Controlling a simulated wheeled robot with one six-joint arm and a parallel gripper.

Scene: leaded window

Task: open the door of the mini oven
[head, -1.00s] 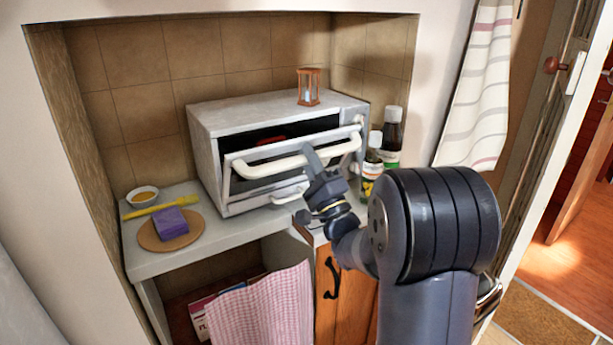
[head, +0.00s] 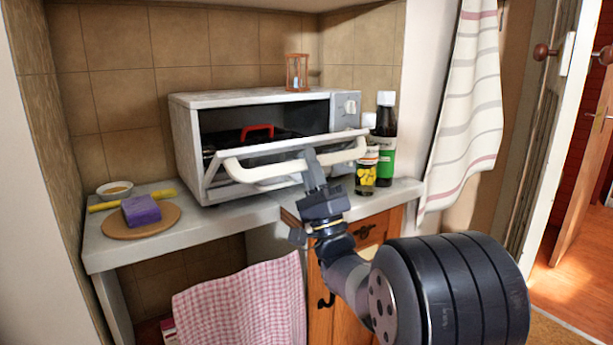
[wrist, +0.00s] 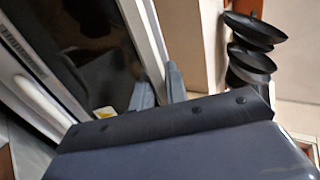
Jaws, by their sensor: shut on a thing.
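The white mini oven (head: 187,142) stands on the grey counter in the tiled niche. Its door (head: 214,192) hangs partly open, tilted outward at the top, with the dark inside and a red-handled thing (head: 257,130) showing above it. The door's cream bar handle (head: 258,172) runs across the front. My gripper (head: 311,160) is shut on this handle, right of its middle.
A purple sponge (head: 141,210) on a round board (head: 160,222), a yellow-handled tool (head: 105,206) and a small bowl (head: 115,187) sit left of the oven. Bottles (head: 386,140) and a jar (head: 366,172) stand close to its right. An hourglass (head: 297,72) stands on top.

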